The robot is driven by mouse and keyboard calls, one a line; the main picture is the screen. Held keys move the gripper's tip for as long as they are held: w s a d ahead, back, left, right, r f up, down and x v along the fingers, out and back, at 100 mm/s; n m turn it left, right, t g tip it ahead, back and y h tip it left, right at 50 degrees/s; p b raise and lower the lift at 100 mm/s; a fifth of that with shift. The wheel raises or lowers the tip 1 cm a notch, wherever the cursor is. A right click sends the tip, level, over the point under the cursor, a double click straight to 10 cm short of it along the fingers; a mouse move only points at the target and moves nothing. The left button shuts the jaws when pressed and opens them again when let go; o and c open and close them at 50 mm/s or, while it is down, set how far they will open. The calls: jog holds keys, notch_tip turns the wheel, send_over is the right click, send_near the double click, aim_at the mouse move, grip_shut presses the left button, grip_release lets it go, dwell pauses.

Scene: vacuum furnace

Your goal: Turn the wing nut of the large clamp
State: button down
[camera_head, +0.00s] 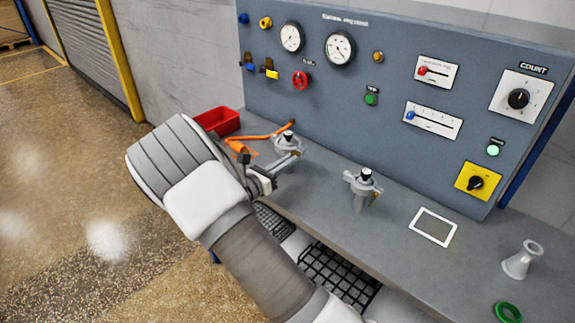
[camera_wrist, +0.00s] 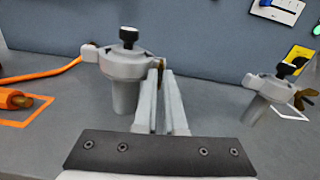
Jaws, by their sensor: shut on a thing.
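A grey clamp (camera_wrist: 118,66) sits around an upright grey fitting with a black knob, left of centre in the wrist view. In the head view this clamp (camera_head: 287,146) is at the back left of the bench, partly behind my gripper (camera_head: 284,165). A bit of its brass wing nut (camera_wrist: 161,63) shows at the tips of my gripper (camera_wrist: 161,76). My gripper's two fingers are close together on the wing nut, which they mostly hide. A second similar clamp (camera_head: 364,187) stands to the right; its brass wing nut (camera_wrist: 304,98) is free.
An orange hose (camera_head: 262,136) and a red bin (camera_head: 218,121) lie left of the clamp. The blue-grey gauge panel (camera_head: 400,70) rises close behind. A white-framed square (camera_head: 432,227), a grey flanged piece (camera_head: 522,260) and a green ring (camera_head: 507,312) are at right.

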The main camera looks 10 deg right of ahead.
jog(key=shift+m, duration=0.6)
jog(key=c, duration=1)
grip_release()
jog(key=shift+r+n+p, duration=0.15)
jog(key=shift+n+p, duration=0.25)
jog(key=shift+n, duration=0.4)
jog(key=n+p, duration=0.1)
jog(key=n, duration=0.2)
jog(key=shift+p, duration=0.3)
jog(key=n+p, duration=0.2)
jog(key=n, duration=0.5)
jog(key=shift+d, duration=0.1)
jog(key=shift+n, duration=0.3)
jog(key=v, duration=1.7)
jog(key=shift+s+a, duration=0.2)
